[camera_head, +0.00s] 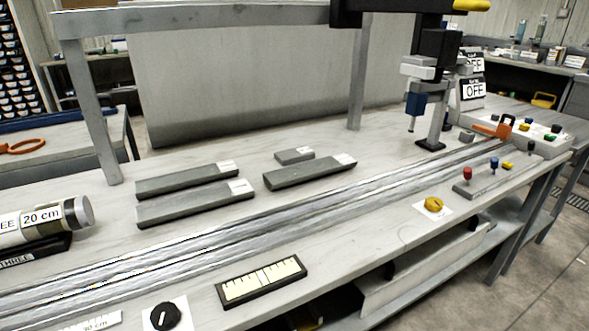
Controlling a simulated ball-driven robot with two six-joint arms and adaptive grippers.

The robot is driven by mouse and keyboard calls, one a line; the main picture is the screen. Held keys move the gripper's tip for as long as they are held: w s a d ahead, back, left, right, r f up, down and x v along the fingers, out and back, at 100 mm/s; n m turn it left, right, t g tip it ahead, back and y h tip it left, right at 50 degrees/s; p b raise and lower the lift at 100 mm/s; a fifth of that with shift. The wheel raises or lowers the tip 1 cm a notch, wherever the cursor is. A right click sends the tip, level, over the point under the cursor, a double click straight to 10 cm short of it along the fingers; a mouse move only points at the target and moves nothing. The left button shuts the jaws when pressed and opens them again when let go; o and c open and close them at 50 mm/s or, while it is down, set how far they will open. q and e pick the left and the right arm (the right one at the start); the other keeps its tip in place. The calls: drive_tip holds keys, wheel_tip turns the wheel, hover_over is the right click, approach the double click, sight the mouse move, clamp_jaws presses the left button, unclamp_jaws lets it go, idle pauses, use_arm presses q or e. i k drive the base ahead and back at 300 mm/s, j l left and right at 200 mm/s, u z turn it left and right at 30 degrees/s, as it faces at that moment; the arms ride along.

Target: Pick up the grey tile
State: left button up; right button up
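A short grey tile (290,157) with a small white label lies flat on the pale bench, behind the longer slabs. Three longer grey slabs with white labels lie near it: one in front and to the right (305,175), and two to the left, a rear one (185,181) and a front one (193,207). The short tile stands apart from all of them. Neither of my grippers shows in this view.
Metal rails (260,226) run along the bench (390,160). A machine with a blue probe (415,104) stands at the back right. A scale strip (261,281), black dial (164,316) and yellow knob (433,204) line the front.

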sight(303, 153)
drive_tip(key=k+l+u, duration=0.1)
drive_tip(key=l+u, duration=0.3)
drive_tip(key=k+l+u, duration=0.1)
drive_tip(key=u, duration=0.3)
drive_tip(key=k+l+u, duration=0.15)
drive_tip(key=l+u, duration=0.25)
drive_tip(key=j, duration=0.05)
